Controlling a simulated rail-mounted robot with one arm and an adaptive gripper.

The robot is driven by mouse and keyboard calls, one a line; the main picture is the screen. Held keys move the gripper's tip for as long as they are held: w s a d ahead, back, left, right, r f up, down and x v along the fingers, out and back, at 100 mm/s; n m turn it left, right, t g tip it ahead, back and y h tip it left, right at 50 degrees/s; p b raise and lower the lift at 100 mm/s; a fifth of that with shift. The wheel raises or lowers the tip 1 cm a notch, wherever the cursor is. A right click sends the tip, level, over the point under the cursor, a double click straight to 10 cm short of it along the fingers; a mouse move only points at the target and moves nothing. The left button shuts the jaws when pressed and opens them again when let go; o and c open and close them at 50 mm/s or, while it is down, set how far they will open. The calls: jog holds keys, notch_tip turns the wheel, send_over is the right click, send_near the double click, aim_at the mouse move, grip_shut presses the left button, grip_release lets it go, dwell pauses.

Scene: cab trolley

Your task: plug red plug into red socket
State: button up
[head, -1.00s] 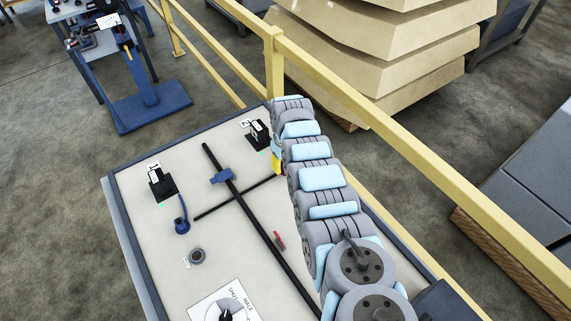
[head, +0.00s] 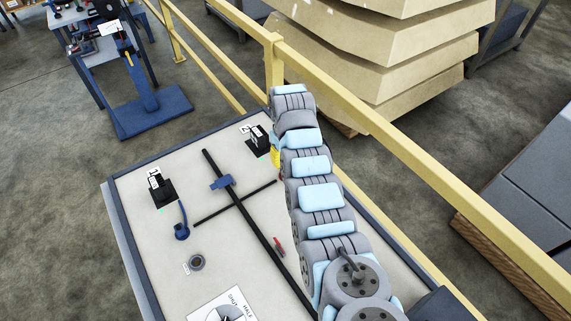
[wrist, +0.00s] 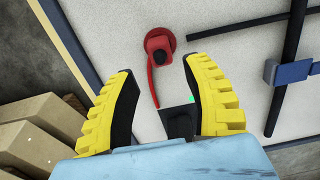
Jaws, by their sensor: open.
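In the wrist view, a round red base (wrist: 160,44) carries a red block with a dark top, and a red cable (wrist: 155,89) runs from it toward a black box (wrist: 180,121). I cannot tell plug from socket in this red assembly. My gripper (wrist: 160,68) is open, with yellow-backed fingers on either side of the cable. The red block lies just beyond the fingertips, between their lines, and nothing is held. In the head view, my arm hides the red assembly; a bit of yellow finger (head: 275,157) shows beside the black box marked 2 (head: 258,143).
Black box 1 (head: 162,190) has a blue cable to a blue round piece (head: 182,231). Dark crossed bars with a blue clamp (head: 222,182) lie on the panel (head: 155,246). A small red item (head: 279,245) lies near the long bar. A yellow railing (head: 345,95) runs beside the panel.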

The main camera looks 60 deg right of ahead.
jog(key=shift+r, duration=2.65)
jog(key=o, duration=0.9)
jog(key=shift+o, duration=0.2)
jog(key=shift+r, duration=0.1)
notch_tip(320, 180, up, 9)
jog(key=p, duration=0.7)
jog(key=shift+p, duration=0.35)
